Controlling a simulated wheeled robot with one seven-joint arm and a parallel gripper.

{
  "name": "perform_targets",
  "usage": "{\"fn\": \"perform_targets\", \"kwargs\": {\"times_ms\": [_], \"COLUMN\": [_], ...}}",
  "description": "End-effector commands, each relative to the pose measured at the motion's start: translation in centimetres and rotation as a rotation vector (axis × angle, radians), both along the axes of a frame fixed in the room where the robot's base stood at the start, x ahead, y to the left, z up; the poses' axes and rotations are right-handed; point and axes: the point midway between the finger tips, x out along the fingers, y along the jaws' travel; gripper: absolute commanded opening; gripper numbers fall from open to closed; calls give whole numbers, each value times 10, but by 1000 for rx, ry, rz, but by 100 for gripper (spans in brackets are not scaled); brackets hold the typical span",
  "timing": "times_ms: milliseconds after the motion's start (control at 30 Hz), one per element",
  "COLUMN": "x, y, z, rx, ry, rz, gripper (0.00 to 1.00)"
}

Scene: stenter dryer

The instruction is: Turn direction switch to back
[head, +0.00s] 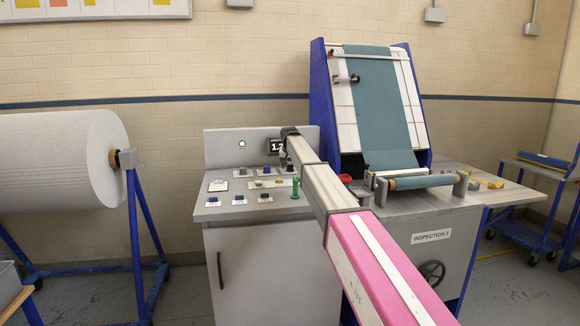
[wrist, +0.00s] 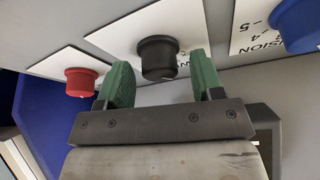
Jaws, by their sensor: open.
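A black round knob (wrist: 158,60) sits on a white label plate (wrist: 118,40) on the grey panel in the wrist view. I take it for the direction switch, but its position marks are too hidden to read. My gripper (wrist: 161,74) is open, with one green finger on each side of the knob. A gap shows between the knob and each finger, the right gap being a little wider. In the head view my arm reaches over the grey control console (head: 225,213) and hides part of its panel, and I cannot make out this knob there.
A red button (wrist: 84,80) is left of the left finger. A blue knob (wrist: 297,22) on a partly hidden "-SION" label is at the upper right. The inspection frame (head: 320,95) rises behind my arm.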

Motion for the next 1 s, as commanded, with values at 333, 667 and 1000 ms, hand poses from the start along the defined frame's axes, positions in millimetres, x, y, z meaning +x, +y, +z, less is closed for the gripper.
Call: {"fn": "perform_targets", "kwargs": {"times_ms": [333, 667, 1000], "x": [0, 0, 0], "y": [0, -1, 0], "z": [0, 0, 0], "rx": [0, 1, 0], "ry": [1, 2, 1], "rz": [6, 211, 274], "gripper": [12, 12, 12]}}
